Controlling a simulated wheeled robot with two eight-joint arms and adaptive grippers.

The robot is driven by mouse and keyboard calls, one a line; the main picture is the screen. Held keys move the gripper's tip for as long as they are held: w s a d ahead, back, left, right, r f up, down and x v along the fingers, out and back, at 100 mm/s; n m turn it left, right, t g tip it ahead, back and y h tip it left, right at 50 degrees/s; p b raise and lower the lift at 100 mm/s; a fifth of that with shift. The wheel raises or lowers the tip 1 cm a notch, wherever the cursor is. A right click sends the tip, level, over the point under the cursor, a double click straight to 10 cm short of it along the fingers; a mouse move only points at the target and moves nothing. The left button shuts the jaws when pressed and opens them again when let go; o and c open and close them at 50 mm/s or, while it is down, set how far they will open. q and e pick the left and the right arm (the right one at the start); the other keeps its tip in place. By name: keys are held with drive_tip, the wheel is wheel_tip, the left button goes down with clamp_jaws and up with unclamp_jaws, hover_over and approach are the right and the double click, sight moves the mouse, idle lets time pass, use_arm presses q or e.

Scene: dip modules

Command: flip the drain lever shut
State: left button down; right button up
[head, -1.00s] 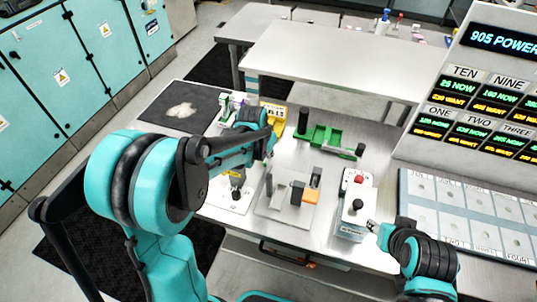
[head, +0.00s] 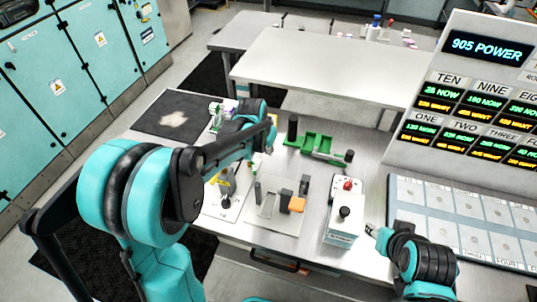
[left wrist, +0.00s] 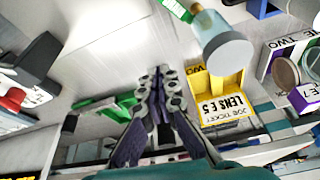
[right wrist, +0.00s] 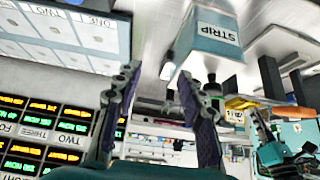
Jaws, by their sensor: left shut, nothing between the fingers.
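My left gripper (left wrist: 160,80) is shut and empty; the left wrist view shows its fingertips together over the bench. In the head view its arm reaches over the bench, and its tips are hard to make out. Near them stands a white plate with a black knob (head: 226,201), partly covered by my arm. A clear vessel with a round grey end (left wrist: 228,52) shows close to the left fingers, apart from them. I cannot tell for sure which part is the drain lever. My right gripper (right wrist: 157,80) is open and empty, near the box labelled STRIP (right wrist: 212,38).
A grey fixture with an orange block (head: 297,204) stands mid-bench. A green tray (head: 315,144) lies behind it. A yellow LENS box (left wrist: 218,92) is beside the left fingers. A white box carries a red button (head: 348,185). A sample board (head: 450,215) lies at right.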

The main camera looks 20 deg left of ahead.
use_arm(q)
wheel_tip(320, 180, up, 6)
drive_tip(key=s+a+p, duration=0.1)
drive_tip(key=a, duration=0.2)
drive_tip(key=shift+s, duration=0.25)
use_arm(e)
drive_tip(key=shift+s+a+r, duration=0.15)
drive_tip(key=shift+a+r, duration=0.1)
drive_tip(key=shift+r, duration=0.3)
drive_tip(key=shift+s+a+r, duration=0.1)
drive_tip(key=shift+a+r, duration=0.1)
drive_tip(key=shift+r, duration=0.3)
use_arm(q)
drive_tip(key=shift+d, duration=0.15)
use_arm(e)
drive_tip(key=shift+d, duration=0.1)
use_arm(q)
drive_tip(key=shift+s, duration=0.1)
